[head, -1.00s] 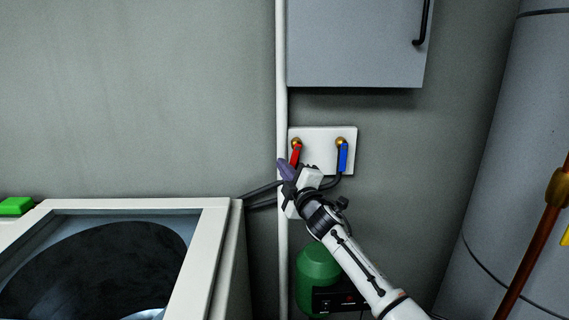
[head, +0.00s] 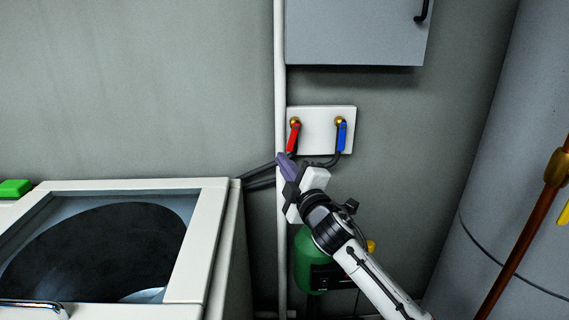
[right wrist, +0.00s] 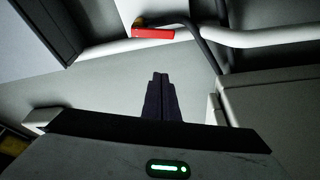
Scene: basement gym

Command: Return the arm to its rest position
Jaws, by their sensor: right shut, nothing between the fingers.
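My right gripper (head: 285,162) is in front of the wall, just below the valve plate, with its fingers pointing up and to the left. Its fingers (right wrist: 161,95) are together and empty in the right wrist view. The red valve handle (head: 293,138) is just above the fingertips and hangs down, tilted slightly. It also shows in the right wrist view (right wrist: 153,33), apart from the fingers. The blue valve handle (head: 342,136) hangs down to the right. My left gripper is not in view.
A white top-loading washer (head: 213,215) with a dark round opening stands at the left. A grey cabinet (head: 350,35) hangs above the valve plate (head: 318,128). A green tank (head: 305,262) is below my right arm. A large grey cylinder (head: 500,150) and copper pipe (head: 530,220) are at the right.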

